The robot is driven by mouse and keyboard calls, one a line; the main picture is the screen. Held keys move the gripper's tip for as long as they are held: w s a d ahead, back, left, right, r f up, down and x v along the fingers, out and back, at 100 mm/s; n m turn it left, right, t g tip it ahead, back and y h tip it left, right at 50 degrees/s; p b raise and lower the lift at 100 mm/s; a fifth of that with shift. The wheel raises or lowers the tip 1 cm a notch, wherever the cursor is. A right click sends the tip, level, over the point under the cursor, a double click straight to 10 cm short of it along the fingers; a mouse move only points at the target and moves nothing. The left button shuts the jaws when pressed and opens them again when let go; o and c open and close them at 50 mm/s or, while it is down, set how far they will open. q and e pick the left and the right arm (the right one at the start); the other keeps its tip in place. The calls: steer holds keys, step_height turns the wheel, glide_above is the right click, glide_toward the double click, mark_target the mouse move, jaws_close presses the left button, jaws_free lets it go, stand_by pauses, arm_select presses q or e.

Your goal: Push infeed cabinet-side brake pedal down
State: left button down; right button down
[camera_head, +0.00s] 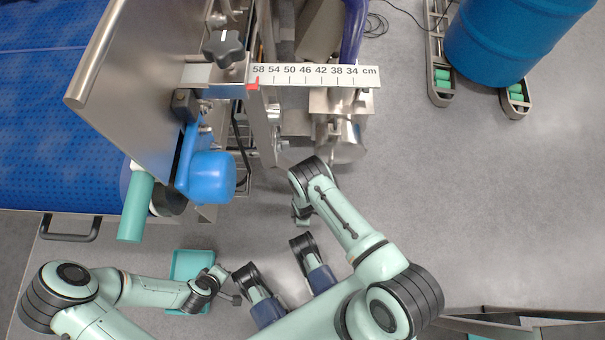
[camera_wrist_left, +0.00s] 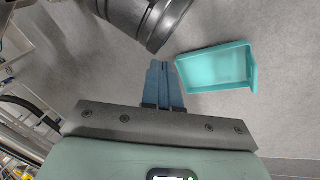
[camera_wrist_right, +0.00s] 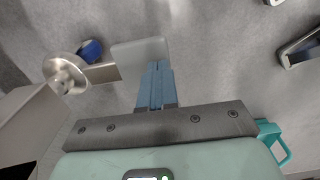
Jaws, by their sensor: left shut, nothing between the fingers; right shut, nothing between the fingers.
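A flat grey pedal plate (camera_wrist_right: 140,52) on a short metal bar shows in the right wrist view, ahead of my fingers. The bar runs left to a round metal hub (camera_wrist_right: 65,72). My right gripper (camera_wrist_right: 157,65) is shut and empty, and its fingertips overlap the plate's lower edge in the picture. I cannot tell whether they touch it. In the head view the right gripper (camera_head: 302,214) hangs low beside the metal machine frame, and I cannot make out the pedal there. My left gripper (camera_wrist_left: 158,65) is shut and empty over the floor near a teal tray.
The teal tray (camera_wrist_left: 215,68) lies on the floor by my left gripper. The machine's metal frame with a scale (camera_head: 315,75) and a blue motor housing (camera_head: 212,177) stand ahead. A blue drum (camera_head: 515,40) is at the upper right. The floor right of centre is clear.

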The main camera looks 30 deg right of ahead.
stand_by(0.3)
